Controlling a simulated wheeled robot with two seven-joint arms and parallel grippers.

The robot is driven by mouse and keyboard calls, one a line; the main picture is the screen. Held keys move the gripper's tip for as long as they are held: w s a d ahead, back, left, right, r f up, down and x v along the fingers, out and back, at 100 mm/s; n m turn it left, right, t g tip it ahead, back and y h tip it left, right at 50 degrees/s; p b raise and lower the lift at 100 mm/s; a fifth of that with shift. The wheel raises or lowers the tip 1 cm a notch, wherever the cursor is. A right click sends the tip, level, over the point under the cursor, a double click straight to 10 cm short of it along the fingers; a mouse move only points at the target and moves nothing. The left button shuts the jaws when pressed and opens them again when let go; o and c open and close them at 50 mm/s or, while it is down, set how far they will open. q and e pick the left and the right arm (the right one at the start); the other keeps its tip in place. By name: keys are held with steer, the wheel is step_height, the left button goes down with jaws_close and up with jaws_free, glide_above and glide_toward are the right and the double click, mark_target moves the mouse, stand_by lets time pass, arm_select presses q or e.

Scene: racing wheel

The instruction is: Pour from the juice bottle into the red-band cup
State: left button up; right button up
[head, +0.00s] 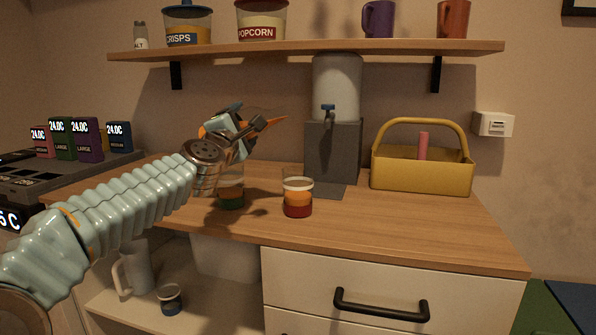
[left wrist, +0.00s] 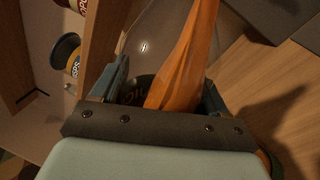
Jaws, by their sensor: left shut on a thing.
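My left gripper (head: 240,132) is shut on the orange juice bottle (head: 268,117), above the counter. The bottle is tilted far over, its narrow end pointing right; my gripper hides much of it. In the left wrist view the bottle (left wrist: 186,52) lies between the fingers (left wrist: 165,92). The red-band cup (head: 298,197) stands upright on the counter, below and right of the bottle's narrow end. It is clear, with a red band at the bottom, orange above it and a pale ring higher up. No falling stream can be made out. My right gripper is not in view.
A green-band cup (head: 231,190) stands left of the red-band cup, partly behind my wrist. A dispenser (head: 345,150) stands behind, and a yellow basket (head: 420,178) is at right. A shelf (head: 300,48) with jars and mugs hangs above. The counter's front right is clear.

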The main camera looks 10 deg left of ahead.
arm_select(q)
steer(key=shift+d+r+m+h, duration=0.1)
steer(key=shift+d+m+h, duration=0.25)
steer(key=shift+m, duration=0.85)
stand_by(2.8)
